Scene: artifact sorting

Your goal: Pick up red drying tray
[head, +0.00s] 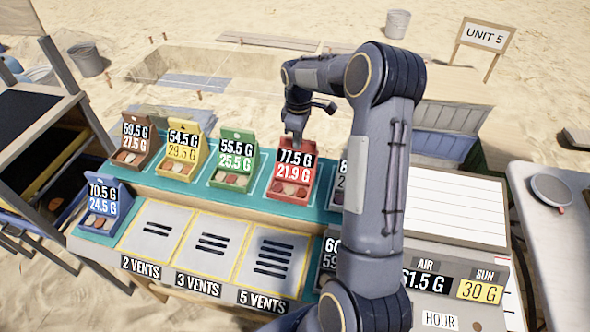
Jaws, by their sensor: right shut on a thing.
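The red drying tray (292,188) stands on the teal back shelf, with a tilted label plate reading 77.5 G and 21.9 G and several reddish pieces in its front. My right gripper (296,138) is at the top edge of its label plate, pointing down, and is shut on the tray. The tray appears to rest in its place on the shelf. The fingertips are small in this view. My left gripper is not in view.
Brown (131,142), yellow (183,152) and green (234,160) trays stand to the left. A blue tray (103,206) sits lower left, beside three vent plates (212,247). My right arm hides part of the shelf's right side. A board (458,215) lies right.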

